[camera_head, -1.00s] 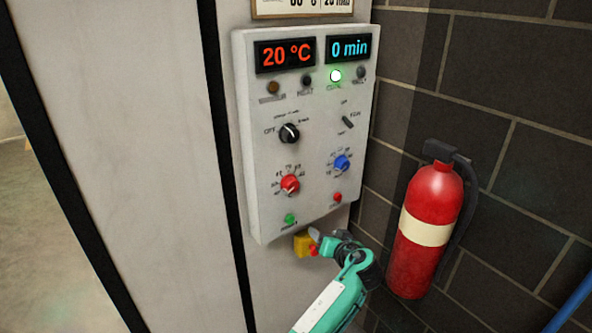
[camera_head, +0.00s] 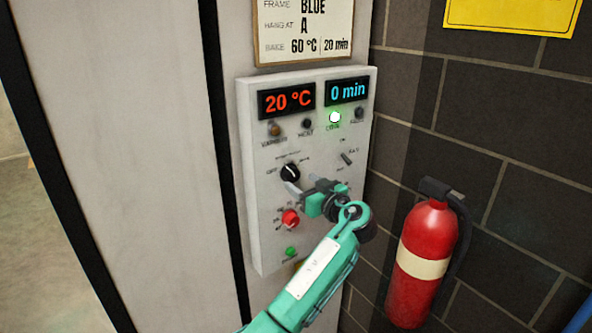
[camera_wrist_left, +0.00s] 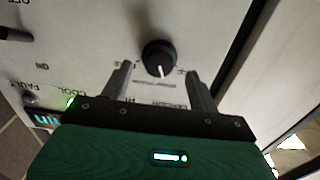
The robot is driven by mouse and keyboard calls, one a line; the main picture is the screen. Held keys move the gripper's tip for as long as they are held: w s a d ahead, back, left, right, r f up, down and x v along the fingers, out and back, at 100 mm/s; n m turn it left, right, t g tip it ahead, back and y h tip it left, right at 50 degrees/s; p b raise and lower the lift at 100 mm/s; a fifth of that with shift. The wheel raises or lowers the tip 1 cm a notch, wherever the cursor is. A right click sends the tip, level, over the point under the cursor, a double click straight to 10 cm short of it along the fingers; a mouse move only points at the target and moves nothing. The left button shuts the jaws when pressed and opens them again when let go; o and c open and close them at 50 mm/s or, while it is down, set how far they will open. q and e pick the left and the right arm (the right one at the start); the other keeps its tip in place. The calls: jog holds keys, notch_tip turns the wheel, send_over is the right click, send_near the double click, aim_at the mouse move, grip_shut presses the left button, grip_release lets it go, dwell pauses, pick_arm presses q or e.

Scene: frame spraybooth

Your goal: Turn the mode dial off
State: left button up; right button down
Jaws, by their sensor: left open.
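The mode dial (camera_head: 290,173) is a black knob with a white pointer line on the pale control panel (camera_head: 262,235), above the red dial. "OFF" is printed to its left; its pointer is turned away from that word. In the left wrist view the dial (camera_wrist_left: 159,58) sits just ahead of and between the fingertips. My left gripper (camera_head: 293,188) is open in front of the panel, just below and right of the dial; its two fingers (camera_wrist_left: 158,78) show apart and empty in the wrist view. My right gripper is not in view.
A red dial (camera_head: 290,217) and a green button (camera_head: 291,251) are below. A black switch (camera_head: 346,158) is to the right. Displays read 20 °C (camera_head: 287,101) and 0 min (camera_head: 347,91). A fire extinguisher (camera_head: 421,260) stands right, by the brick wall. My arm hides the blue dial.

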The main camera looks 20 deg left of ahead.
aim_at(295, 177)
pick_arm(q)
jog(key=shift+p+x, duration=0.65)
jog(key=shift+x, duration=1.25)
